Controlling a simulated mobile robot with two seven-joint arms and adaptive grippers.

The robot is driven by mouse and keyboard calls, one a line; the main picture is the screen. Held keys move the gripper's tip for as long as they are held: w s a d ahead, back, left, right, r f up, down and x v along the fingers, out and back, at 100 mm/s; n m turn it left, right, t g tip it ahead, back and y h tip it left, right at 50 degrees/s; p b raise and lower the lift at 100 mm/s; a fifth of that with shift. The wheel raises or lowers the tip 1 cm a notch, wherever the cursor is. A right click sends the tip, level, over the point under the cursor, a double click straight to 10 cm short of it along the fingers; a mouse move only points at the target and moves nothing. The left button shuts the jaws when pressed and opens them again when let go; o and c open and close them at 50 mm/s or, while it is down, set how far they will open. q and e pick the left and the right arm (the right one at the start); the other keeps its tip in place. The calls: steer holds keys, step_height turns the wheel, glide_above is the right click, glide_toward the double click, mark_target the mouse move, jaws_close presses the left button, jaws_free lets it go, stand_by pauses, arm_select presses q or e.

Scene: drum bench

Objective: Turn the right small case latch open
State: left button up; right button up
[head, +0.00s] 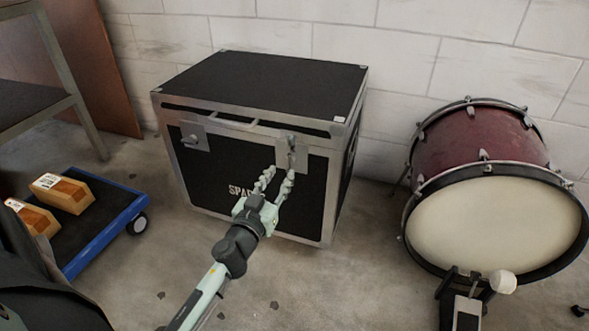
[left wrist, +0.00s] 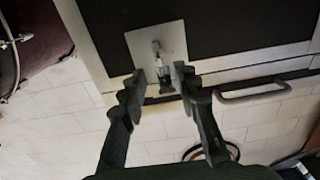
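The black case (head: 240,180) with silver edges stands on the floor against the wall, lid down. Its right latch (head: 292,152) is a small metal piece on a silver plate at the upper right of the front. My left gripper (head: 278,178) is just in front of and below this latch, fingers apart. In the left wrist view, the latch (left wrist: 162,78) shows between the two fingertips (left wrist: 160,82); I cannot tell whether they touch it. The left latch (head: 191,139) is on its own plate. My right gripper is in neither view.
A bar handle (head: 232,123) sits between the latches, near the gripper. A red bass drum (head: 490,215) with a pedal (head: 468,305) stands to the right. A blue-edged dolly (head: 105,235) carrying boxes (head: 62,193) is at the left. The floor before the case is mostly clear.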

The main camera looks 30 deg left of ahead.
mark_target(287, 164)
arm_select(q)
steer(key=x, duration=0.5)
steer(key=shift+w+a, duration=0.1)
jaws_close()
